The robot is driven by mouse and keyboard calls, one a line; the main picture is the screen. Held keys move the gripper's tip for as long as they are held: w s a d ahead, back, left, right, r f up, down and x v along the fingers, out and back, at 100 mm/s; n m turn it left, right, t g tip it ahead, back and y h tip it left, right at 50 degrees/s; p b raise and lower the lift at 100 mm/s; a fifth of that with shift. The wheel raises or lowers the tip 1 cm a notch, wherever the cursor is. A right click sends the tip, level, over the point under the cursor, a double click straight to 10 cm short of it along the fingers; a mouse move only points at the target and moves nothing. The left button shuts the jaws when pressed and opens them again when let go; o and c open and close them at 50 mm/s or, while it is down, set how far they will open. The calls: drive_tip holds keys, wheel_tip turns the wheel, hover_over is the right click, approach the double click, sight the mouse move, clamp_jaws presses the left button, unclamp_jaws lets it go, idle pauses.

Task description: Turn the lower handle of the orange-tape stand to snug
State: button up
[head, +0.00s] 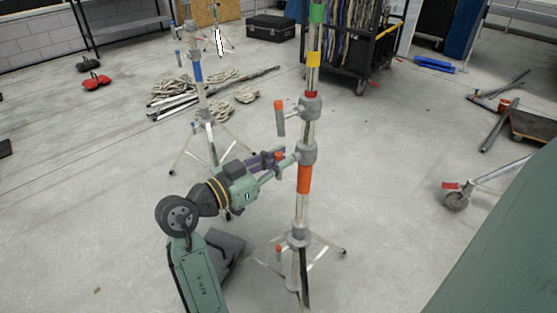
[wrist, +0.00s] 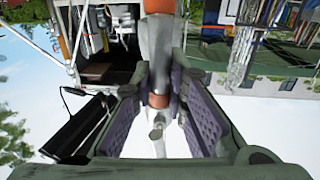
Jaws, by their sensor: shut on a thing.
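The orange-tape stand rises upright in the head view, with its orange band (head: 304,179) just below a grey lower collar (head: 307,153). The lower handle (head: 279,155), with an orange tip, sticks out left from that collar. My gripper (head: 275,161) reaches it from the left and is shut on it. In the wrist view my gripper (wrist: 162,95) has its purple-padded fingers on either side of the grey and orange lower handle (wrist: 158,100). The fingers hide part of the handle. An upper handle (head: 280,120) with an orange tip hangs at the collar above, apart from my gripper.
A blue-tape stand (head: 198,72) stands behind to the left. Coiled rope (head: 185,87) and poles lie on the floor behind. A loaded cart (head: 358,45) stands at the back. A caster wheel (head: 456,201) is at the right.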

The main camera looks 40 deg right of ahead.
drive_tip(key=shift+n, duration=0.3)
clamp_jaws()
drive_tip(key=n+p, duration=0.1)
drive_tip(key=n, duration=0.1)
drive_tip(key=n+p, duration=0.1)
drive_tip(key=p, duration=0.1)
drive_tip(key=shift+w+r+n, duration=0.15)
drive_tip(key=shift+w+n, duration=0.15)
drive_tip(key=shift+n, duration=0.1)
drive_tip(key=n+p, duration=0.2)
drive_tip(key=n, duration=0.1)
drive_tip(key=n+p, duration=0.1)
drive_tip(key=shift+w, duration=0.25)
drive_tip(key=shift+w+f+n+p, duration=0.1)
drive_tip(key=shift+f+n+p, duration=0.15)
drive_tip(key=shift+n+p, duration=1.25)
drive_tip(key=shift+w+f+n+p, duration=0.1)
drive_tip(key=shift+f+n+p, duration=0.2)
drive_tip(key=shift+n+p, duration=1.25)
drive_tip(key=shift+w+f+n+p, duration=0.1)
drive_tip(key=shift+f+n+p, duration=0.15)
drive_tip(key=shift+n+p, duration=1.25)
drive_tip(key=shift+f+n, duration=0.1)
drive_tip(key=shift+n, duration=0.15)
drive_tip(key=o, duration=0.8)
unclamp_jaws()
